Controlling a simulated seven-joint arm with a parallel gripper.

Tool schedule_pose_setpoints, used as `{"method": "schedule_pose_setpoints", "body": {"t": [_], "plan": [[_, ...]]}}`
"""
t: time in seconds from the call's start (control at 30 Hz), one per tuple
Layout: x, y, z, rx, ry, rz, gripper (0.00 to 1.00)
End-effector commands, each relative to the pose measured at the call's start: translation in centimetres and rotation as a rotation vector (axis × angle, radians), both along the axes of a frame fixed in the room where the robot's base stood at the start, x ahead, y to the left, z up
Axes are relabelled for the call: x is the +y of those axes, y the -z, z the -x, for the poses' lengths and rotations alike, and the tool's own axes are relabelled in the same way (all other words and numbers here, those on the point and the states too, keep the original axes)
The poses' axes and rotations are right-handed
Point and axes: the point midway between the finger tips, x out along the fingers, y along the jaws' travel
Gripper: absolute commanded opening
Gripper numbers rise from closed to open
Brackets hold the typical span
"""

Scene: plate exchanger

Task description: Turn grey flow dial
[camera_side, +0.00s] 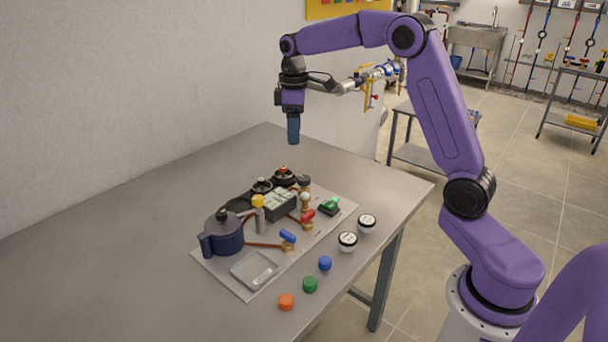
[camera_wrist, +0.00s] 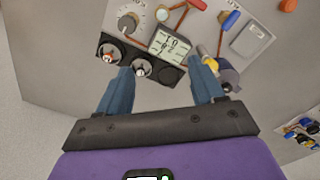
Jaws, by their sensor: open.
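A round grey dial (camera_wrist: 128,22) with a pale scale around it sits on the grey panel, in the upper left of the wrist view. In the side view a small dark knob (camera_side: 304,181) at the panel's back right appears to be this dial. My gripper (camera_side: 293,142) points down, well above the back of the panel, touching nothing. In the wrist view its two blue fingers are spread wide apart and empty, and my gripper (camera_wrist: 162,74) appears below and right of the dial. The dial is unobstructed in the wrist view.
Near the dial are a red-topped black knob (camera_side: 284,175), a white-topped black knob (camera_side: 262,186) and a display box (camera_side: 280,205). A yellow-topped valve (camera_side: 258,202) and dark blue pot (camera_side: 224,234) stand left. Several loose caps lie in front; the table's left side is clear.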

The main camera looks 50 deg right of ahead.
Motion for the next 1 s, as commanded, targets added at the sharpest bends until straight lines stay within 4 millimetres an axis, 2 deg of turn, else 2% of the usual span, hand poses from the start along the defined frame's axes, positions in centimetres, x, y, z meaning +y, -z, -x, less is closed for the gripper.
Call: {"method": "schedule_pose_setpoints", "body": {"t": [0.03, 0.1, 0.2, 0.3, 0.47, 0.57, 1.0], "plan": [[-1.8, 0.2, -0.9, 0.003, 0.021, 0.0, 0.67], [-3.7, 0.4, -1.7, 0.002, 0.039, 0.0, 0.67], [-5.7, 0.5, -2.4, 0.004, 0.055, -0.001, 0.67], [-6.6, 0.7, -2.7, 0.004, 0.062, -0.001, 0.67], [-6.9, 1.6, -2.7, 0.006, 0.063, -0.001, 0.67], [-6.9, 3.0, -2.6, 0.007, 0.064, -0.001, 0.67], [-6.8, 11.3, -2.6, 0.008, 0.063, -0.001, 0.67]]}}
